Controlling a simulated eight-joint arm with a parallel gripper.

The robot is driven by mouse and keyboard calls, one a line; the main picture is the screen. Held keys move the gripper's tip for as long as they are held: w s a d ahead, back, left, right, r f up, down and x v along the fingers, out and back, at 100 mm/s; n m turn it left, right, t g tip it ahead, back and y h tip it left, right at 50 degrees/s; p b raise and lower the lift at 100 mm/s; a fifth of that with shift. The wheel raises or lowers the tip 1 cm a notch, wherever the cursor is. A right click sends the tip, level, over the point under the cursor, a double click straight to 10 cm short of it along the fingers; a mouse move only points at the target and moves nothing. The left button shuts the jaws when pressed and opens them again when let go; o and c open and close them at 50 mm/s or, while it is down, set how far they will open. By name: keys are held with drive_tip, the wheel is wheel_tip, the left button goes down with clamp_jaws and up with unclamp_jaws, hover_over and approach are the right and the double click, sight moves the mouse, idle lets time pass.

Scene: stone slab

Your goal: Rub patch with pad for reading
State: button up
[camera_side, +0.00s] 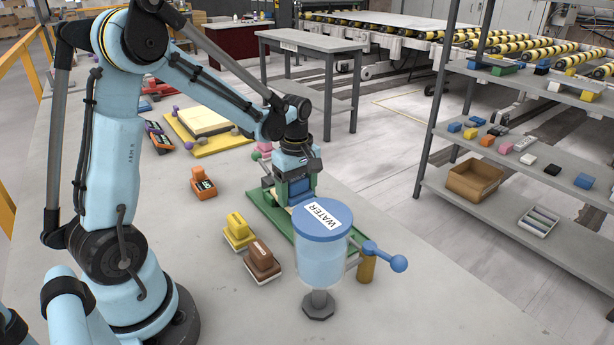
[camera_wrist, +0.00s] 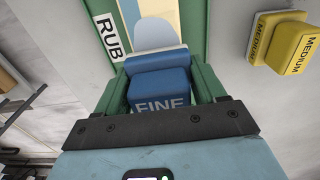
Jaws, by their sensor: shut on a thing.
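My gripper (camera_side: 293,192) is low over the green board (camera_side: 262,205), behind the water tank in the side view. In the wrist view its jaws (camera_wrist: 160,85) are shut on a blue pad marked FINE (camera_wrist: 160,100). The green board, labelled RUB (camera_wrist: 109,36), lies under the pad and carries a cream strip (camera_wrist: 187,25). A pale grey-blue rounded patch (camera_wrist: 154,33) shows on the strip just beyond the pad. Whether the pad touches the strip is hidden. A yellow MEDIUM pad (camera_wrist: 287,42) stands to the right; it also shows in the side view (camera_side: 238,232).
A WATER tank (camera_side: 320,265) with a blue-knobbed lever (camera_side: 398,263) stands close in front of the board. A brown block (camera_side: 262,262) sits beside the yellow pad. An orange device (camera_side: 203,186) and a yellow tray (camera_side: 240,140) lie further back. Shelves (camera_side: 500,190) stand at right.

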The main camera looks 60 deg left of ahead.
sight(305, 198)
drive_tip(key=shift+d+r, duration=0.1)
drive_tip(key=shift+d, duration=3.3)
drive_tip(key=shift+a, duration=3.65)
drive_tip(key=shift+d+f, duration=0.15)
drive_tip(key=shift+d, duration=0.85)
drive_tip(key=shift+d+f, duration=0.1)
drive_tip(key=shift+d, duration=0.9)
drive_tip(key=shift+d+r, duration=0.1)
drive_tip(key=shift+d, duration=1.7)
drive_tip(key=shift+a, duration=0.1)
drive_tip(key=shift+r, duration=3.05)
